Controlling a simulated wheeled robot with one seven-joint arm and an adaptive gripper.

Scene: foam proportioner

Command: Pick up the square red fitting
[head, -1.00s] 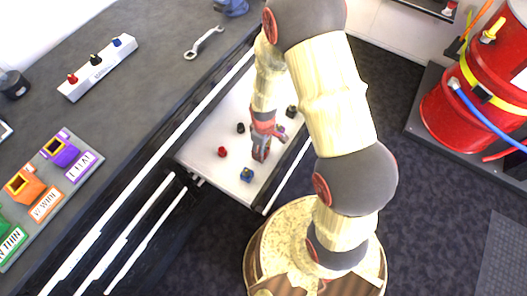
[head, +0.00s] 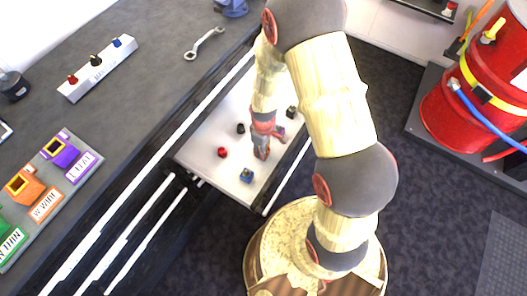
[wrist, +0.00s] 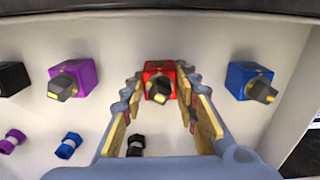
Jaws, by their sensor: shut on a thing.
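The square red fitting (wrist: 158,66) has a dark, yellow-marked stub on its face. It sits in the wrist view between the two fingertips of my gripper (wrist: 160,80). The fingers are shut on its sides. In the head view, my gripper (head: 262,153) points down into the open white drawer (head: 210,135) and hides this fitting. I cannot tell whether the fitting is clear of the drawer floor.
In the drawer, a square purple fitting (wrist: 73,80) and a square black one (wrist: 12,78) lie left, a square blue one (wrist: 248,80) right. Smaller purple (wrist: 12,140), blue (wrist: 68,145) and black (wrist: 135,145) pieces lie nearby. A small red piece (head: 222,152) is apart. The counter (head: 140,120) flanks the drawer.

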